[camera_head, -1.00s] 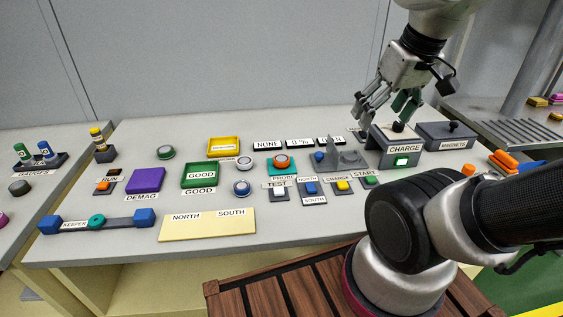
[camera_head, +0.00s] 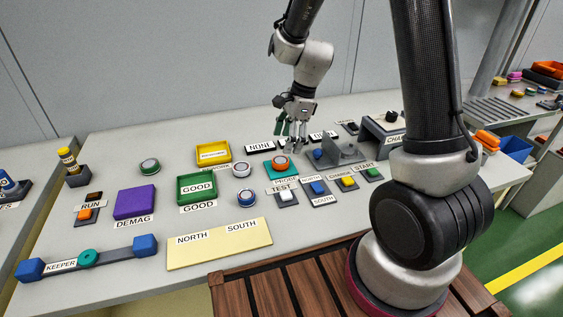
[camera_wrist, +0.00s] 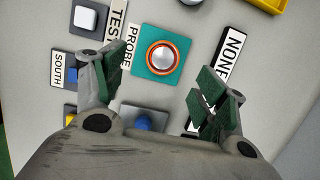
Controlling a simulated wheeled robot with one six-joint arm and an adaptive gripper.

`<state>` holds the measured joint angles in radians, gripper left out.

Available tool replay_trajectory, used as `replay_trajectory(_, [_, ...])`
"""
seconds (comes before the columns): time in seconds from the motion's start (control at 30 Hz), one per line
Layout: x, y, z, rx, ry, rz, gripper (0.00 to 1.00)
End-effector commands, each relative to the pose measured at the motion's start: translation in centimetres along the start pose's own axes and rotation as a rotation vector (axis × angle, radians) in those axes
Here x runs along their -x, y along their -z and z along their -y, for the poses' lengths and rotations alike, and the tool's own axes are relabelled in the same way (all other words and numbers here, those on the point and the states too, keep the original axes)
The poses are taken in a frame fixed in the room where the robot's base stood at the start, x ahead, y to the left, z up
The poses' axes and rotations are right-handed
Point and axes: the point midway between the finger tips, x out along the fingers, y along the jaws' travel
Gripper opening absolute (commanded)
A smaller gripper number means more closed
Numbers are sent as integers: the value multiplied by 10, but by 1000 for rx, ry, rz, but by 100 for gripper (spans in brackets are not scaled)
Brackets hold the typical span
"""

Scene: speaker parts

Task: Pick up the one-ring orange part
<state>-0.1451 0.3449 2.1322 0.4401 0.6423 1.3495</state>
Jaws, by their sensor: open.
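The orange part (camera_head: 281,162) is a small round piece with a pale top, sitting on the teal probe pad (camera_head: 270,173). In the wrist view the orange part (camera_wrist: 162,57) shows an orange ring around a light centre, with the teal pad (camera_wrist: 143,68) around it. My gripper (camera_head: 291,133) is above the table, behind and a little right of the part. In the wrist view my gripper (camera_wrist: 160,72) has its fingers spread wide, one to each side of the part, with nothing between them. How high the fingertips are above the part is hard to tell.
Pale round parts (camera_head: 243,169) stand left of the pad. A green GOOD tray (camera_head: 197,202) and yellow tray (camera_head: 229,158) lie further left. A grey bracket (camera_head: 345,152) with a blue knob stands close on the right.

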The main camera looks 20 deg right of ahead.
Motion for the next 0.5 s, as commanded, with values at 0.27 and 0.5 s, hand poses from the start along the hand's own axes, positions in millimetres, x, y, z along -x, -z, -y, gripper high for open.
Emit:
replay_trajectory(0.27, [-9,0,4,-213,21,3,72])
replay_trajectory(0.5, [-40,2,4,-211,20,2,72])
